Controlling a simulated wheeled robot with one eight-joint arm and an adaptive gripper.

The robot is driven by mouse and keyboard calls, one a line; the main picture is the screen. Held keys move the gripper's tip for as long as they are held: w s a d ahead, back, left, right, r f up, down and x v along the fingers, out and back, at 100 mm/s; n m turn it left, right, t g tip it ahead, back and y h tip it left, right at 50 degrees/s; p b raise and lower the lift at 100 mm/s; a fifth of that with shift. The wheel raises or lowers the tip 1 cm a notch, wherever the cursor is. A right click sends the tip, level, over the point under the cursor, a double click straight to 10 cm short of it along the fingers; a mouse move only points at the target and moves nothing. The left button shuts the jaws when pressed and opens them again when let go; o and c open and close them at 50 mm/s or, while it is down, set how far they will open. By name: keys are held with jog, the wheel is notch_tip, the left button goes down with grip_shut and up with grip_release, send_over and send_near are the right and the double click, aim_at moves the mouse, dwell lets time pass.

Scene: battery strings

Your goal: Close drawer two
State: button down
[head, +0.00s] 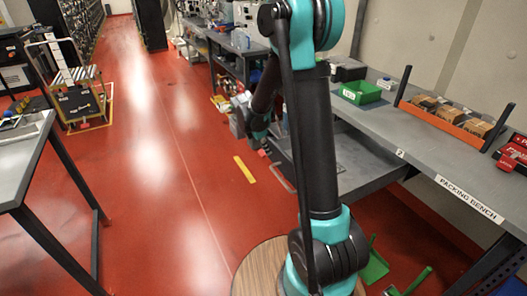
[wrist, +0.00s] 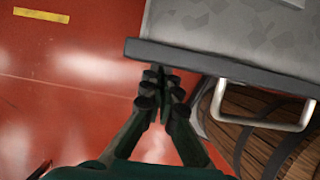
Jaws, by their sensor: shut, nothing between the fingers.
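A grey drawer (head: 352,157) stands pulled out from under the packing bench, and its flat floor shows bare. The label "2" (head: 400,153) is on the bench edge above it. Its pale bar handle (head: 277,177) is on the front, partly hidden by my arm. In the wrist view the drawer's dark front edge (wrist: 225,68) crosses the upper right, with the handle (wrist: 265,122) below it. My gripper (wrist: 160,74) is shut and empty, its fingertips at the left end of that front edge, left of the handle. I cannot tell whether they touch.
The packing bench (head: 440,140) runs along the right wall. It holds a green bin (head: 361,92) and an orange tray (head: 449,118) of boxes. A grey table (head: 22,160) stands at left, with a cart (head: 78,100) behind it. The red floor between is mostly clear.

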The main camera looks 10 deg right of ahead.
jog(key=w+d, duration=0.4)
jog(key=d, duration=0.8)
jog(key=w+d, duration=0.4)
jog(key=d, duration=0.9)
jog(key=w+d, duration=0.4)
jog(key=d, duration=0.9)
jog(key=shift+w, duration=0.2)
jog(key=shift+d, duration=0.1)
jog(key=shift+a, duration=0.35)
jog(key=a, duration=0.1)
jog(key=s+a, duration=0.1)
jog(key=a+r, duration=0.1)
jog(key=a, duration=0.1)
jog(key=shift+s, duration=0.25)
jog(key=v, duration=0.9)
jog(key=s+a+f+m+t+y, duration=0.25)
jog(key=s+a+m, duration=1.25)
jog(key=s+a, duration=0.8)
jog(key=s+a+f+m+y, duration=0.1)
jog(key=s+a+f+m, duration=0.1)
jog(key=s, duration=0.5)
jog(key=s+a+f+m, duration=0.1)
jog(key=s+f+m, duration=0.2)
jog(key=s, duration=0.4)
jog(key=shift+s+a+m+y, duration=0.3)
jog(key=shift+a+m+y, duration=0.1)
jog(key=shift+m, duration=0.4)
